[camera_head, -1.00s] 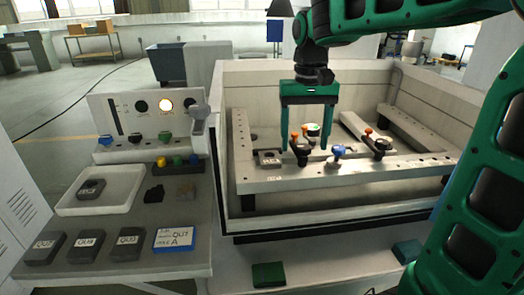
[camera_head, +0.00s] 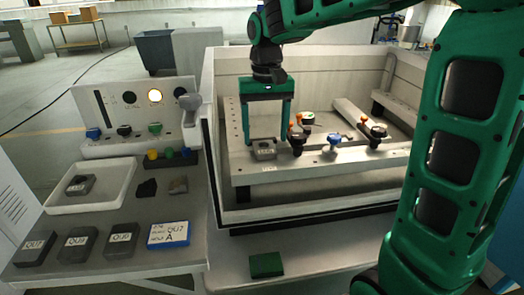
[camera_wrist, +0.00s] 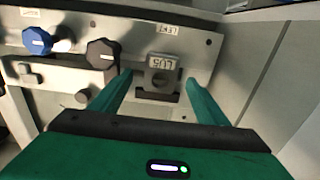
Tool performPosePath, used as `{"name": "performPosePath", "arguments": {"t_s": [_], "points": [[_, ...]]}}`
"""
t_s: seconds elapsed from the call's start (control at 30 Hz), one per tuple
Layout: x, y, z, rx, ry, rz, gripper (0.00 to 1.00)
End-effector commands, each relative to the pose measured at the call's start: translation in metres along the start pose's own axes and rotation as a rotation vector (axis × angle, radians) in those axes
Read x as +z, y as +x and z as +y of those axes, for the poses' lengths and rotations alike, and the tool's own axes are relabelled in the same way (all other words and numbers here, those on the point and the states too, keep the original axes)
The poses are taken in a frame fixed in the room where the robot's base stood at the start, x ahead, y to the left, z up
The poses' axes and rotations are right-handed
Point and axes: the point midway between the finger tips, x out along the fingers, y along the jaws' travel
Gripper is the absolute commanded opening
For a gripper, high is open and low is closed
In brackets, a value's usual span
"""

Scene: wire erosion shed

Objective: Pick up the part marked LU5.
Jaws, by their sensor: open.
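The part marked LU5 (camera_wrist: 163,66) is a small grey block with a white label and a dark round hole below it in the wrist view. In the head view it is the grey block (camera_head: 263,149) at the left of the machine's pale fixture frame (camera_head: 285,169). My gripper (camera_head: 267,141) is open, pointing down, with its fingers at either side of the block. In the wrist view the fingertips of my gripper (camera_wrist: 158,77) flank the block with gaps on both sides. I cannot tell how far the fingertips are above the frame.
Black knob clamps with orange tips (camera_head: 297,141) and a blue knob (camera_head: 334,141) stand close to the right of the part. The tank wall (camera_head: 211,150) rises at the left. A white tray (camera_head: 118,180) and several labelled dark blocks (camera_head: 78,245) lie on the side bench.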

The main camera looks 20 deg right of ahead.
Motion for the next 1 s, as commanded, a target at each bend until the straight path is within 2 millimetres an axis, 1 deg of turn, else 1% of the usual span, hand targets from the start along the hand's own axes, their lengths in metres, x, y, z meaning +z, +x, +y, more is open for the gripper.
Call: {"name": "performPosePath", "arguments": {"t_s": [0.03,0.2,0.3,0.5,0.53,0.57,0.6,0.77,0.8,1.0], "points": [[0.0,0.009,-0.001,0.001,0.0,-0.003,0.69],[-0.001,0.028,-0.002,0.001,0.0,-0.002,0.69],[-0.001,0.032,-0.002,0.0,0.0,0.0,0.69],[-0.001,0.032,-0.002,0.0,0.0,0.0,0.69],[-0.001,0.032,-0.002,0.0,0.0,0.0,0.64],[-0.001,0.032,-0.002,0.0,0.0,0.0,0.57],[-0.001,0.032,-0.002,0.0,0.0,0.0,0.47],[-0.001,0.032,-0.002,0.0,-0.001,0.0,0.09],[-0.001,0.032,-0.002,-0.001,-0.001,0.002,0.08],[-0.001,0.03,-0.002,-0.001,-0.001,0.002,0.08]]}}
